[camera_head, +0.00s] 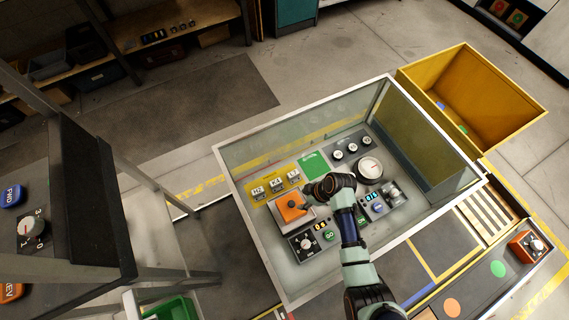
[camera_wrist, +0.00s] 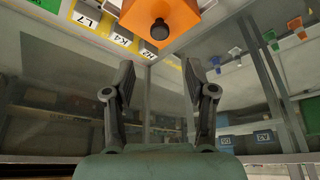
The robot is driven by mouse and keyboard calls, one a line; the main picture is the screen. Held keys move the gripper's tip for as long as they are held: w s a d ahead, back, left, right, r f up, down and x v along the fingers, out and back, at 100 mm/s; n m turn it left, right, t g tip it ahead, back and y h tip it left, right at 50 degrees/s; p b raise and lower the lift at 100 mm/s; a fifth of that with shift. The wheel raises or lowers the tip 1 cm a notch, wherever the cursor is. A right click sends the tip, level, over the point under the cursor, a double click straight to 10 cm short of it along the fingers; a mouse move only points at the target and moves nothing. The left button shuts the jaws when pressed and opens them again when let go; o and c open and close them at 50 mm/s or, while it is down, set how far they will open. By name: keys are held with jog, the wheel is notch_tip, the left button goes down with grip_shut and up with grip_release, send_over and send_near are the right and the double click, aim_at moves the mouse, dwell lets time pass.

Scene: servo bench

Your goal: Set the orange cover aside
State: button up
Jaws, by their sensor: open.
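The orange cover (camera_head: 290,209) sits on the panel inside the glass-walled enclosure, on a pale base. In the wrist view the orange cover (camera_wrist: 180,14) fills the top middle, with a black knob (camera_wrist: 159,29) sticking out toward my gripper. My gripper (camera_wrist: 160,75) is open and empty, its two fingers apart below the knob in that picture and not touching it. In the head view my gripper (camera_head: 306,200) is just right of the cover, and its fingers are hard to make out. What lies under the cover is hidden.
Glass walls with a pale frame (camera_head: 300,119) surround the panel. Labelled blocks (camera_head: 276,184), a dial (camera_head: 302,243) and a round gauge (camera_head: 369,168) stand close by. A yellow bin (camera_head: 480,119) is outside at upper right. A red-orange knob box (camera_head: 527,246) stands at lower right.

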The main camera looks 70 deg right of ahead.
jog(key=w+a+r+t+h, duration=0.1)
jog(key=w+a+r+t, duration=0.1)
jog(key=w+a+r, duration=0.7)
jog(key=w+a+r+t+h, duration=0.1)
jog(key=w+a+r, duration=0.3)
jog(key=w+r, duration=0.8)
jog(key=a+r+t+y, duration=0.1)
jog(key=a+r+t, duration=0.4)
jog(key=a+r, duration=1.3)
jog(key=shift+s+a+r+y, duration=0.15)
jog(key=shift+s+a+y, duration=0.25)
jog(key=shift+a, duration=0.3)
jog(key=shift+w, duration=0.1)
